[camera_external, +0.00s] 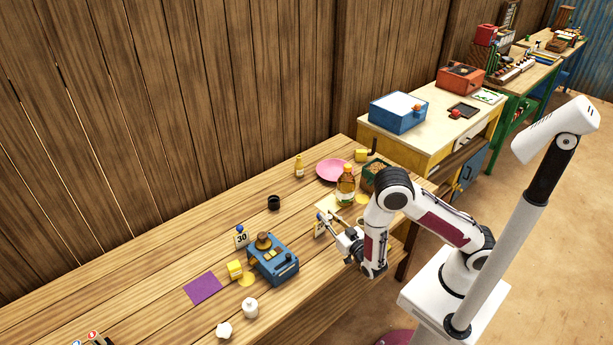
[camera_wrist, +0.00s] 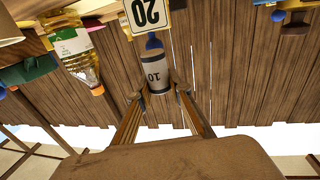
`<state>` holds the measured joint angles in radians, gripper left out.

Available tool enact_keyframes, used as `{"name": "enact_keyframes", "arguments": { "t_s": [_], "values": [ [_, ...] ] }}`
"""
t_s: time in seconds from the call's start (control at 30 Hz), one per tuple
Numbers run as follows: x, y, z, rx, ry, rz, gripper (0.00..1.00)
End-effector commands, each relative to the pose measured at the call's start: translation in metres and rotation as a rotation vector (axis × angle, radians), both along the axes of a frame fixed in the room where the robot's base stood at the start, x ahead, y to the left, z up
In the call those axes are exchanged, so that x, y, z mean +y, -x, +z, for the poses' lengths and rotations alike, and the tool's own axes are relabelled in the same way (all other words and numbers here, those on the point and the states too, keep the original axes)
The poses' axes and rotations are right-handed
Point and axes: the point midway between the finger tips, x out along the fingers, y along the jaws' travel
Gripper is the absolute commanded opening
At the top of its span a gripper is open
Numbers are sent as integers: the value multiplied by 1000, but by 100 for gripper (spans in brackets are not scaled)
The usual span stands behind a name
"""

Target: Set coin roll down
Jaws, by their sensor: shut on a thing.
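The roll sits between both fingertips in the wrist view, which shows the scene upside down. A white sign marked "20" (camera_wrist: 146,16) with a blue ball is close behind the roll; I cannot tell whether they touch. In the external view my gripper (camera_external: 334,230) is low over the near right part of the wooden table (camera_external: 150,272), beside that sign (camera_external: 318,231). The roll is too small to make out there.
An amber bottle (camera_external: 345,187), a green crate (camera_external: 374,177) and a pink plate (camera_external: 332,170) stand behind my gripper. A blue balance (camera_external: 285,266), a "30" sign (camera_external: 241,240), a yellow block (camera_external: 235,269) and a purple mat (camera_external: 202,288) are to the left. The table between is mostly clear.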

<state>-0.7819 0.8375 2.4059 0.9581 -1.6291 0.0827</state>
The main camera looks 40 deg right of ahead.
Motion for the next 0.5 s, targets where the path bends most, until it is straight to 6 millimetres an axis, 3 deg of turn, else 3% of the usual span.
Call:
{"name": "enact_keyframes", "arguments": {
  "t_s": [0.5],
  "values": [
    [28, 54, -3, -1, -1, -71, 0]
  ]
}}
